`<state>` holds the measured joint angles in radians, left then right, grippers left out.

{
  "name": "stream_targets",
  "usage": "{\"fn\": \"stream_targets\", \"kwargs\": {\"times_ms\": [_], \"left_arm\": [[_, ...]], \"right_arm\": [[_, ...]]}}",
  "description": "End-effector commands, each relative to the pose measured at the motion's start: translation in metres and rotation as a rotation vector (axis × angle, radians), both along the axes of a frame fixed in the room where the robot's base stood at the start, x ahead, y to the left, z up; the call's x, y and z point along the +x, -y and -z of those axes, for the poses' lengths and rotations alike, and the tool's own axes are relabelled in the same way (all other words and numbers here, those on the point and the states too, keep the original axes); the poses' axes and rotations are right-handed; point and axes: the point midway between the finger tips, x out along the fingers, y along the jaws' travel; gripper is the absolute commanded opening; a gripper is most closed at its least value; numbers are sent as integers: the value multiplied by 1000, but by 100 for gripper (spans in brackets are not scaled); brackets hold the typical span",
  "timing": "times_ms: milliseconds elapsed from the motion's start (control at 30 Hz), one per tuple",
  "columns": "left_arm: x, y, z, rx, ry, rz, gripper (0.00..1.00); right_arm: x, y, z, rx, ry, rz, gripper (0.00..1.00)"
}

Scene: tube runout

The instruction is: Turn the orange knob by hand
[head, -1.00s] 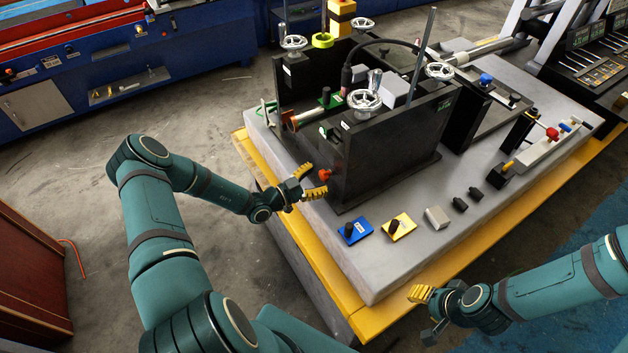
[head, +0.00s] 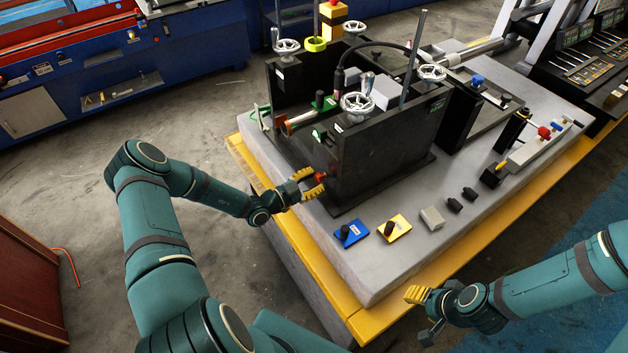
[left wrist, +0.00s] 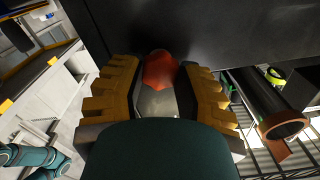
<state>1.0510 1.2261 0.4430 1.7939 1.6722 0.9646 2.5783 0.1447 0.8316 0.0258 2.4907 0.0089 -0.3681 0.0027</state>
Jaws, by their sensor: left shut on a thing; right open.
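The orange knob (head: 320,177) is a small red-orange piece on the side of the black machine (head: 385,158), low near its left corner. In the left wrist view the knob (left wrist: 160,70) sits between the two yellow ridged fingers of my left gripper (left wrist: 160,88). My left gripper (head: 311,183) is shut on the knob, and its fingers partly cover it in the head view. My right gripper (head: 424,312) is open and empty, off the front edge of the table at lower right.
Handwheels (head: 358,103) top the machine.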

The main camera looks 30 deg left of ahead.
Motion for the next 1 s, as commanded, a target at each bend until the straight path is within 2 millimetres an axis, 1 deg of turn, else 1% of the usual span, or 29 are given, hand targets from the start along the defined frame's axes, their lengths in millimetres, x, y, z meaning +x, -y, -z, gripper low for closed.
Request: {"fn": "stream_targets", "kwargs": {"times_ms": [67,100,167,200,567,667,1000], "left_arm": [[0,1,-1,87,51,1,9],[0,1,-1,117,69,1,40],[0,0,0,110,65,1,61],[0,0,0,110,64,1,66],[-2,-1,0,108,63,0,66],[-7,-4,0,108,63,0,66],[-33,-20,0,107,61,-2,66]], "right_arm": [[0,0,-3,0,0,0,47],[0,0,-4,0,0,0,47],[0,0,-3,0,0,0,47],[0,0,-3,0,0,0,47],[0,0,-2,0,0,0,47],[0,0,-2,0,0,0,47],[0,0,-2,0,0,0,47]]}}
